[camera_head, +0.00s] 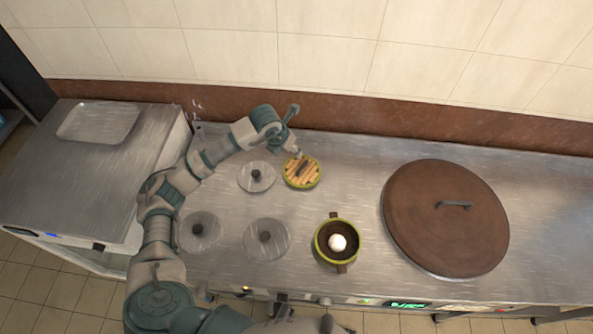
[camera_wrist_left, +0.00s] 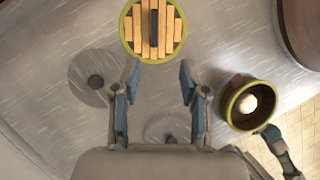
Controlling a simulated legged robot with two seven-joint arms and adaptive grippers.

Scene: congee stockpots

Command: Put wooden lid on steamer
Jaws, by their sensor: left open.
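The wooden lid (camera_head: 302,173), round with pale slats, a yellow-green rim and a dark bar handle, lies on the steel counter. It also shows at the top of the left wrist view (camera_wrist_left: 168,30). The steamer (camera_head: 322,252), a small dark brown pot with a green rim and side handles, stands nearer the front with a white bun inside. It shows on the right of the left wrist view (camera_wrist_left: 232,104). My left gripper (camera_wrist_left: 160,68) is open and empty, its fingertips just short of the lid in that view. I cannot tell its height above the lid.
A large brown lid (camera_head: 425,225) with a bar handle covers the right. Three small round lids with dark knobs (camera_head: 257,187) (camera_head: 199,245) (camera_head: 280,248) lie left of the steamer. A tray (camera_head: 100,122) sits far left. A tiled wall closes the back.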

